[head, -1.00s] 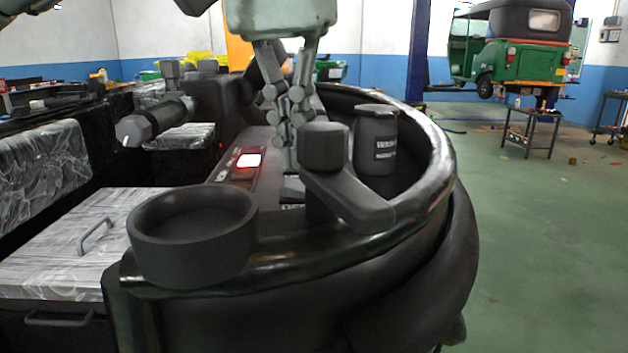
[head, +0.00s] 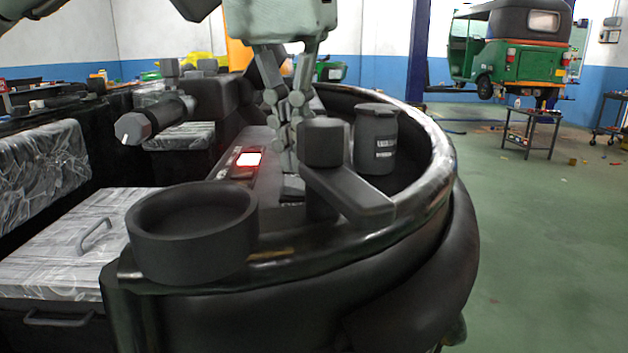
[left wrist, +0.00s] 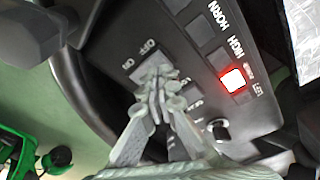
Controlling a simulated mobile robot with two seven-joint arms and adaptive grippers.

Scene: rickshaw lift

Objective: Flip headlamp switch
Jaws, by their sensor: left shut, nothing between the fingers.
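A dark control panel (left wrist: 205,62) fills much of the left wrist view. On it is a grey switch plate (left wrist: 146,66) marked OFF and ON; the frames do not show a headlamp label on it. My left gripper (left wrist: 157,75) is shut and empty, its fingertips over the lower edge of this plate. I cannot tell whether they touch, and they hide part of the plate. In the head view my left gripper (head: 288,155) reaches down to the panel, behind a black knob (head: 324,142). My right gripper is not in view.
A lit button (left wrist: 233,80) glows red-white on the panel, also in the head view (head: 249,159). A dark canister (head: 376,140) stands right of the knob, and a round black cup holder (head: 192,230) is in front.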

